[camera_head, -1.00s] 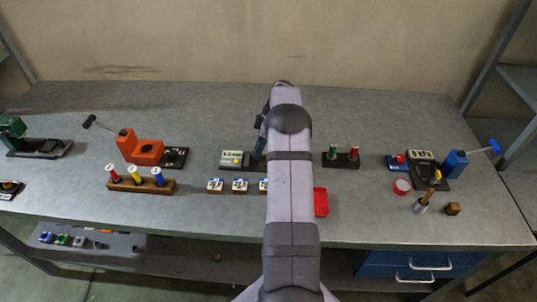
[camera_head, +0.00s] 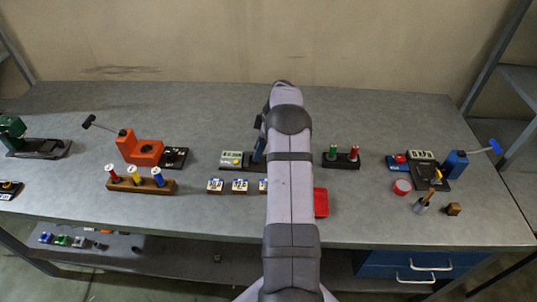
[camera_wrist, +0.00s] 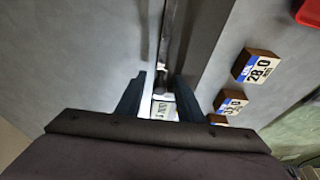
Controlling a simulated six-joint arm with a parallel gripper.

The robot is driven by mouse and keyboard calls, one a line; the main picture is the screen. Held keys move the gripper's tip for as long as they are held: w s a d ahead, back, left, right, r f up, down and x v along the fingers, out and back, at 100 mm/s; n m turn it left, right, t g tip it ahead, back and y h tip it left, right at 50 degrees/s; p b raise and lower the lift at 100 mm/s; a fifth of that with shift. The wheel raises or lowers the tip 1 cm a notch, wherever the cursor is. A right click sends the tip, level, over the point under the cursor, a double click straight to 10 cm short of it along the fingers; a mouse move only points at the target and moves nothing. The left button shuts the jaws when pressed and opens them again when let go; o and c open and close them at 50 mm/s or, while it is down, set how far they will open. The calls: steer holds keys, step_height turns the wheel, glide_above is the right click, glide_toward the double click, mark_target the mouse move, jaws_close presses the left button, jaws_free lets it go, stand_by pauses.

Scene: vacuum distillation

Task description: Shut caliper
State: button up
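The caliper (camera_head: 232,158) lies on the table just left of my arm, with a pale display at its left end. In the wrist view its display (camera_wrist: 163,108) shows between and beyond my fingers, and a long dark and metallic beam (camera_wrist: 166,40) runs up from it. My gripper (camera_wrist: 158,98) is over the caliper, its two dark blue fingers apart on either side of it. I cannot tell whether either finger touches it. In the head view my arm hides the caliper's right part and most of the gripper.
A red tray (camera_head: 321,203) is partly behind my arm. An orange fixture (camera_head: 143,149) stands left, a rack with green and red pegs (camera_head: 341,160) right.

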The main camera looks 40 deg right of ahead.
stand_by(0.6)
steer(key=shift+r+p, duration=1.9)
steer(key=shift+r, duration=1.6)
steer(key=s+a+r+m+g+h, duration=0.1)
steer(key=s+a+r+m, duration=0.15)
steer(key=a, duration=0.75)
steer(key=s+a+r+m+g, duration=0.1)
steer(key=s+a+r+m, duration=0.2)
steer(key=a, duration=0.7)
steer(key=s+a+m, duration=0.1)
steer(key=s+a, duration=0.5)
steer(key=s, duration=0.3)
steer(key=s+a+f+m+h, duration=0.1)
steer(key=s+a, duration=0.4)
steer(key=s, duration=0.5)
steer(key=shift+s+a+m, duration=0.3)
steer(key=shift+a+m, duration=0.1)
steer(key=shift+m, duration=0.35)
